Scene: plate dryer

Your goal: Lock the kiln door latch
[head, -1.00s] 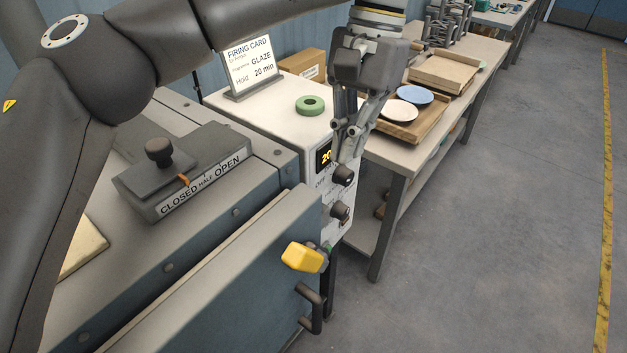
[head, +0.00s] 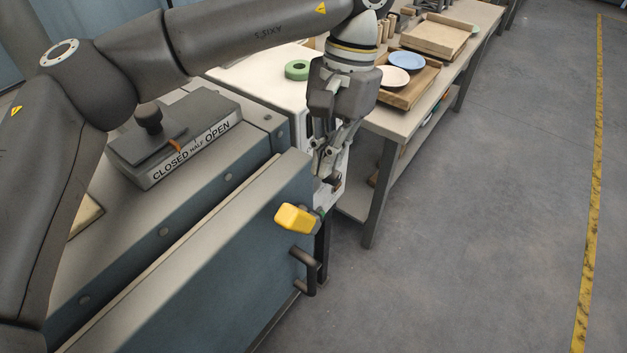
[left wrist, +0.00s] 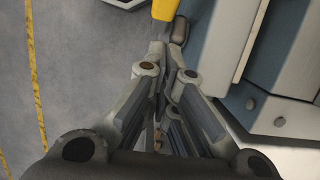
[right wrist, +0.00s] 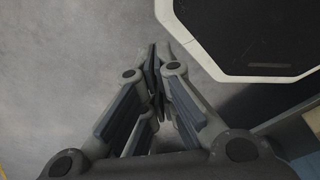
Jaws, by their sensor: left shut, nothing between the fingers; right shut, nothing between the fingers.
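The yellow latch handle (head: 295,218) sticks out at the top right corner of the blue-grey kiln door (head: 200,270). My left gripper (head: 325,178) points down just behind and right of the handle, shut and empty. In the left wrist view, my left fingertips (left wrist: 167,46) are close to the yellow handle (left wrist: 165,8), which is cut off by the top edge. I cannot tell whether they touch. A dark bar handle (head: 307,272) is on the door below the latch. My right gripper (right wrist: 158,52) is shut and empty, seen only in the right wrist view.
On the kiln top is a vent slider block (head: 180,140) marked CLOSED, HALF, OPEN. A white control cabinet (head: 265,75) carrying a green ring (head: 297,70) stands behind my left gripper, which covers its controls. A workbench (head: 400,120) holds plates. The floor at right is clear.

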